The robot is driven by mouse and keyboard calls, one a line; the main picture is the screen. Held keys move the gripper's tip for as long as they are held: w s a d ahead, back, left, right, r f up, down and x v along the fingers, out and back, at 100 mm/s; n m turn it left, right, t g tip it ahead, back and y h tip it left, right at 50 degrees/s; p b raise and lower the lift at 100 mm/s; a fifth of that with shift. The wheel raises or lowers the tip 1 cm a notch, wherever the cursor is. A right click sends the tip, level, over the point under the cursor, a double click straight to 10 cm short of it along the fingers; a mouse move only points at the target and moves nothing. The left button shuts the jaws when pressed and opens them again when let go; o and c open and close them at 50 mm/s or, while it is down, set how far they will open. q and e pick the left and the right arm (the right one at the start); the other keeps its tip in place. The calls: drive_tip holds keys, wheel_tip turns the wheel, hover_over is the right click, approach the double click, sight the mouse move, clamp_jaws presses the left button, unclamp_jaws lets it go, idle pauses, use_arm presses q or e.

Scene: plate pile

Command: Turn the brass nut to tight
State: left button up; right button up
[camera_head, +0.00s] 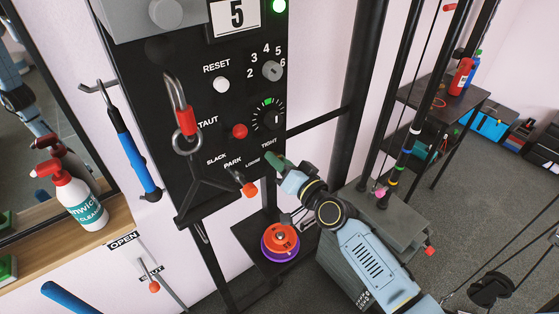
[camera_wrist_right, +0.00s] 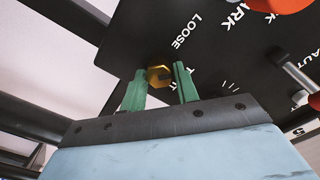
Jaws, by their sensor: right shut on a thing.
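The brass nut (camera_wrist_right: 160,75) is on the black panel (camera_wrist_right: 225,70), between the two green fingers of my right gripper (camera_wrist_right: 160,84) in the right wrist view. The fingers are shut on it. The word LOOSE is printed near the nut, and lettering starting with T is partly hidden behind one finger. In the head view my right gripper (camera_head: 277,163) is at the panel's lower right edge, by the words LOOSE and TIGHT, and hides the nut. My left gripper is not in view.
An orange-knobbed lever (camera_head: 249,189) by PARK is close to my right gripper. A carabiner (camera_head: 182,115) hangs in front of the panel. Orange and purple discs (camera_head: 280,241) sit below. A spray bottle (camera_head: 78,197) stands on the left shelf. Black posts (camera_head: 351,90) rise at right.

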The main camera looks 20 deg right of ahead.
drive_tip(key=shift+f+m, duration=0.15)
drive_tip(key=shift+m, duration=4.75)
drive_tip(key=o, duration=0.9)
drive_tip(key=shift+o, duration=0.2)
drive_tip(key=shift+d, duration=0.1)
drive_tip(key=b+v, duration=0.1)
drive_tip(key=v, duration=1.2)
drive_tip(key=shift+s, duration=0.2)
